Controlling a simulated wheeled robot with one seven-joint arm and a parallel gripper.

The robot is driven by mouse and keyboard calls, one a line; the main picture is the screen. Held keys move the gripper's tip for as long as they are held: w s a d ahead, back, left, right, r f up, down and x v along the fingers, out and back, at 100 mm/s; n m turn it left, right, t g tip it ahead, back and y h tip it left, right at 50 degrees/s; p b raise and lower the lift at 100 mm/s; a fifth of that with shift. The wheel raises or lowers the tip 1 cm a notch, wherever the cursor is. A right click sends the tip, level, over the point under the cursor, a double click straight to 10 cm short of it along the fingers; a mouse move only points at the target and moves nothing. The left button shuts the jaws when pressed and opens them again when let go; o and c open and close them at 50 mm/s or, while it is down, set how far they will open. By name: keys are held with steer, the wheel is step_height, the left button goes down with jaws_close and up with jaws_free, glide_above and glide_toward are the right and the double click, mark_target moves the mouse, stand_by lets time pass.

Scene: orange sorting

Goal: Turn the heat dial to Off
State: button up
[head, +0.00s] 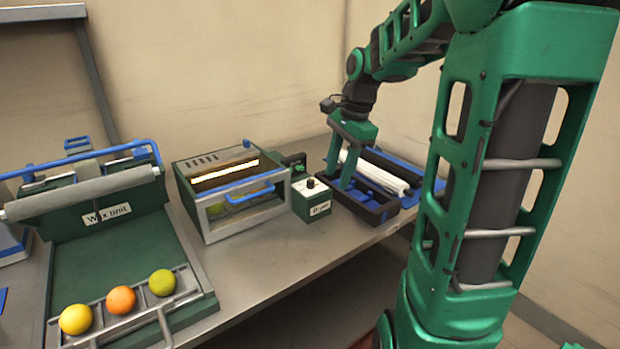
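A small green control box (311,203) stands just right of the dryer. It has a light top plate and a label that seems to read "Dryer". A small black knob (310,182) sits on its top, likely the heat dial. Its pointer and setting marks are too small to read. My gripper (340,180) points down over a dark tray to the right of the box, apart from the knob. Its two green fingers are spread with a gap between them, and I see nothing held.
The dryer (215,212), a grey and green box with a blue handle, glows inside. A wax unit (70,255) with yellow, orange and green balls is at left. The dark tray (372,212) and a white roller (378,172) are at right. Bare bench (265,262) lies in front.

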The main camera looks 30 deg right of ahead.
mark_target(310, 180)
steer(key=w+d+r+m+t+y, duration=0.1)
steer(key=w+d+m, duration=0.1)
steer(key=w+m, duration=0.25)
steer(key=w+d+r+m+y, duration=0.1)
steer(key=w+d+m, duration=0.2)
steer(key=w, duration=0.3)
steer(key=x, duration=1.1)
steer(key=shift+w+a, duration=0.1)
steer(key=shift+a, duration=0.15)
jaws_close()
